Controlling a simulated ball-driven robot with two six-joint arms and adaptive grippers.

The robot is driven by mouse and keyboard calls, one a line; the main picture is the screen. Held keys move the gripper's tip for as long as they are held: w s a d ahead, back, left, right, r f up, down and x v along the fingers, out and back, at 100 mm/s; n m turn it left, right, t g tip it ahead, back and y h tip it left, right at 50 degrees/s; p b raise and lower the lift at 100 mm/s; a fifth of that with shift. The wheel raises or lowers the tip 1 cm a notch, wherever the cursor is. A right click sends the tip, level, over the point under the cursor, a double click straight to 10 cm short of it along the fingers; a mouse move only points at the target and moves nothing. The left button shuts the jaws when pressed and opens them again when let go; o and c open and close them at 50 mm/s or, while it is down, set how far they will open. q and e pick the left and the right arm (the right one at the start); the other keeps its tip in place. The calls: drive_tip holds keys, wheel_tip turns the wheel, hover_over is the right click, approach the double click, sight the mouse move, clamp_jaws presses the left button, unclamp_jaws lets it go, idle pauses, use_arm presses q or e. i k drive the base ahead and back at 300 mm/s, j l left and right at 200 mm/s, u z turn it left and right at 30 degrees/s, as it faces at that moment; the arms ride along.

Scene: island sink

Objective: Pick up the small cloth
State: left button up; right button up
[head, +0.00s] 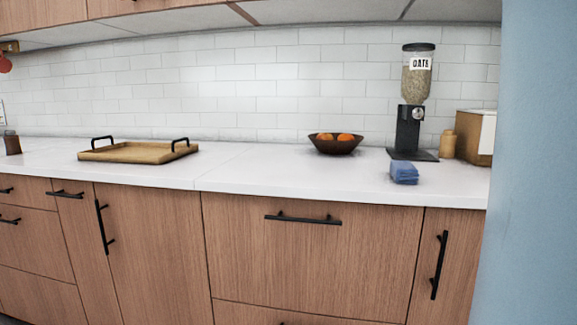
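Neither of my grippers shows in the head view.
The oat dispenser (411,110) stands behind the cloth, with a wooden jar (447,144) and a wooden box (472,138) to its right. A fruit bowl (335,145) and a wooden tray (138,152) stand further left. A blue-grey surface (535,170) blocks the right side. The counter left of the cloth is clear.

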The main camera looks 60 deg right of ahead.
sight(404, 172)
drive_tip(key=z, duration=3.75)
